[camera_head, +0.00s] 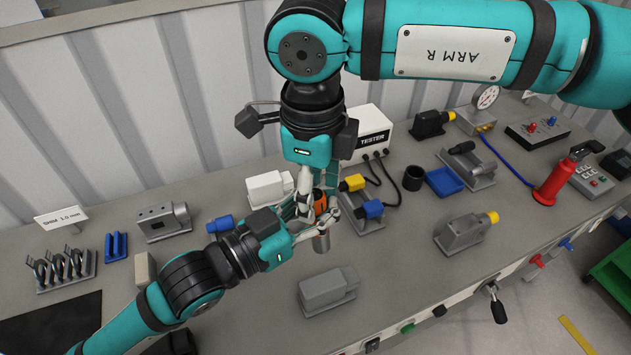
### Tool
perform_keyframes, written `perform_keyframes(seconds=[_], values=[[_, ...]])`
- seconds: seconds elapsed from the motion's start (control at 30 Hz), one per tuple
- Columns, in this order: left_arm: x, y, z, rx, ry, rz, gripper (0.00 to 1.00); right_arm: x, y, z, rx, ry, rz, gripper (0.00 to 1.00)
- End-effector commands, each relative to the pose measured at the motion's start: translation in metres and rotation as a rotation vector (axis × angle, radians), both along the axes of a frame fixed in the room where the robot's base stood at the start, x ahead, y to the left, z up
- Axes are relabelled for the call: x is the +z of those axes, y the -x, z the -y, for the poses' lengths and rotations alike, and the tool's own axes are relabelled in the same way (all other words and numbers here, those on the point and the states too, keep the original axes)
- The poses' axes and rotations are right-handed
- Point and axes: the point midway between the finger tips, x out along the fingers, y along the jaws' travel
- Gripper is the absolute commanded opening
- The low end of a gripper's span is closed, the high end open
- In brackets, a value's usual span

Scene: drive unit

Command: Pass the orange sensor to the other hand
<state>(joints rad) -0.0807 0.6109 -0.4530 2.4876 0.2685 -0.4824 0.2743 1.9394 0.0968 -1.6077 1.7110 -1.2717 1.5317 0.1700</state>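The orange sensor (319,201) is upright above the bench near the middle of the head view, with an orange band on top and a grey metal cylinder below. My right gripper (316,196) comes down from above with its fingers around the orange part and appears shut on it. My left gripper (312,221) comes in from the left, with its fingers beside the sensor, just below the orange band. The fingers of both grippers overlap in the picture, hiding much of the sensor. I cannot tell whether the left fingers are closed on it.
A grey block (328,291) lies on the bench in front of the grippers. Yellow and blue connectors (370,209) with cables from a white tester (371,134) stand close on the right. A white sensor block (266,187) is behind the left gripper. The bench front centre is mostly clear.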

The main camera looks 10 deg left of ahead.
Motion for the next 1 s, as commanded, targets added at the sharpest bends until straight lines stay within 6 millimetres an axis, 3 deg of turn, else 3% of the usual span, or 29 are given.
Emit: perform_keyframes(seconds=[0.07, 0.4, 0.47, 0.77, 1.0], values=[[0.0005, 0.0001, 0.0001, 0.000, 0.001, 0.001, 0.00, 0.0002, -0.0001, 0.0000, 0.000, 0.000, 0.000, 0.45], [0.0004, 0.0000, 0.0000, 0.000, 0.001, 0.001, 0.00, 0.0005, 0.0000, 0.0000, 0.000, 0.000, 0.000, 0.00], [0.0004, -0.0001, -0.0001, 0.000, 0.001, 0.001, 0.00, 0.0005, 0.0001, 0.0000, 0.000, 0.000, 0.000, 0.00], [0.0002, -0.0001, -0.0001, 0.000, 0.000, 0.000, 0.38, 0.0008, 0.0000, -0.0001, 0.000, 0.000, 0.000, 0.00], [-0.0001, -0.0001, 0.0000, 0.000, 0.000, 0.000, 0.39, 0.0007, -0.0001, -0.0001, 0.000, 0.000, 0.001, 0.00]])
